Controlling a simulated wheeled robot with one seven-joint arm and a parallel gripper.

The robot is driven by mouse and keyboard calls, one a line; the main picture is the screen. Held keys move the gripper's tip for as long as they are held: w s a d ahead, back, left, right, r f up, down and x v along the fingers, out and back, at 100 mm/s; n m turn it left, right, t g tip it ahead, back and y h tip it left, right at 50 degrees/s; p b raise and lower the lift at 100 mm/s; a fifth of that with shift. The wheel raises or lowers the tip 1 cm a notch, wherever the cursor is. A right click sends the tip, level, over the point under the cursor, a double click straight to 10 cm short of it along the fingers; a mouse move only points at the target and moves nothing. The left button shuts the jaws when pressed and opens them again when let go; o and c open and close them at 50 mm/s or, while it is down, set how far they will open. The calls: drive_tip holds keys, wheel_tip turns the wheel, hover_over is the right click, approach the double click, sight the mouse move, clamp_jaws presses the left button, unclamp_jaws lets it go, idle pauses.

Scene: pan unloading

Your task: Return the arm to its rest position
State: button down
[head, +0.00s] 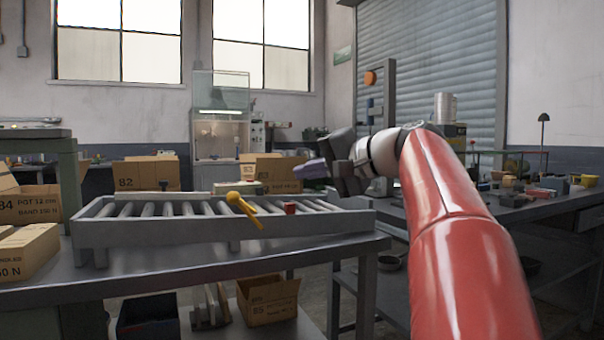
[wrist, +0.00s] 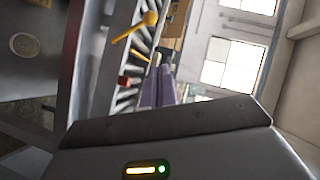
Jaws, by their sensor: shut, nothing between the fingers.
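My red arm reaches up from the lower right in the head view. My gripper (head: 312,169) is held in the air at the right end of the roller rack, with its purple fingers pointing left. The fingers also show in the wrist view (wrist: 158,88), close together with nothing between them.
A grey roller rack (head: 240,230) stands on the metal table (head: 170,268). On it lie a yellow tool (head: 236,199) and a small red block (head: 290,207). Cardboard boxes (head: 146,174) stand behind. A cluttered bench (head: 525,200) is at the right.

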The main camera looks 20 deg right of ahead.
idle(0.3)
drive_tip(key=s+a+f+n+g+h, duration=0.1)
drive_tip(key=s+a+f+g, duration=0.2)
drive_tip(key=f, duration=0.4)
drive_tip(key=s+a+f+h, duration=0.2)
drive_tip(key=s+a+f, duration=0.1)
drive_tip(key=s+f, duration=0.25)
drive_tip(key=s+a+f+n+g+h, duration=0.1)
drive_tip(key=s+a+f+g, duration=0.2)
drive_tip(key=f, duration=0.4)
drive_tip(key=s+f+n+h, duration=0.2)
drive_tip(key=s+f, duration=0.5)
drive_tip(key=f, duration=0.2)
drive_tip(key=s+f+n+g+h, duration=0.1)
drive_tip(key=s+f+n+h, duration=0.1)
drive_tip(key=s+f, duration=0.5)
wheel_tip(320, 180, down, 3)
drive_tip(key=shift+a+f+n+h, duration=0.2)
drive_tip(key=shift+a+n+h, duration=0.15)
drive_tip(key=shift+n, duration=0.25)
